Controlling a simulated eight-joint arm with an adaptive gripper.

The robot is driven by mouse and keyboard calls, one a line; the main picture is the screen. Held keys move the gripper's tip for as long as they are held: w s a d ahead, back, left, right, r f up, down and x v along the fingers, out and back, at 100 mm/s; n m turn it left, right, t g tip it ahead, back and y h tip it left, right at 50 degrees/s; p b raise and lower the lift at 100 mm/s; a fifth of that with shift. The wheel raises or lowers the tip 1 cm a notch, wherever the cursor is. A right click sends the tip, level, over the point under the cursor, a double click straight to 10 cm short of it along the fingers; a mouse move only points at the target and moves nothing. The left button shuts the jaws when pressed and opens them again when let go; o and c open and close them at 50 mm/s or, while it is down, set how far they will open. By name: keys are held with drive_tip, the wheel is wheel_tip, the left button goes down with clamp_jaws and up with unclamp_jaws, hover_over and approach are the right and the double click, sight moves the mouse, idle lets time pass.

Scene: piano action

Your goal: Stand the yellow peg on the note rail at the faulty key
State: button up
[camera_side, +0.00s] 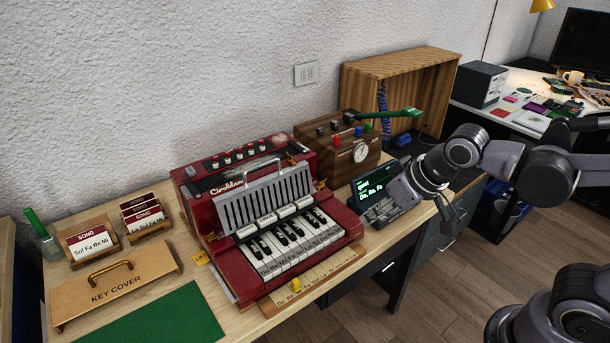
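The note rail (328,280) is a pale wooden strip with note names along the front of the red keyboard instrument (250,285). The white keys (300,243) carry note names, and no key stands out as faulty. My gripper (402,190) is at the end of the arm, right of the instrument by the display. Its fingers are not clear, and I see nothing held.
A small display (374,184) with green text stands right of the keys. A wooden box with knobs and a gauge (345,145) is behind. Song card holders (90,240), a key cover (115,285) and a green mat (160,322) occupy the left.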

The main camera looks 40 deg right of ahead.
drive_tip(key=s+d+r+t, duration=0.1)
drive_tip(key=s+d, duration=0.1)
drive_tip(key=d, duration=0.3)
drive_tip(key=shift+s, duration=0.4)
drive_tip(key=shift+d, duration=0.1)
idle(0.8)
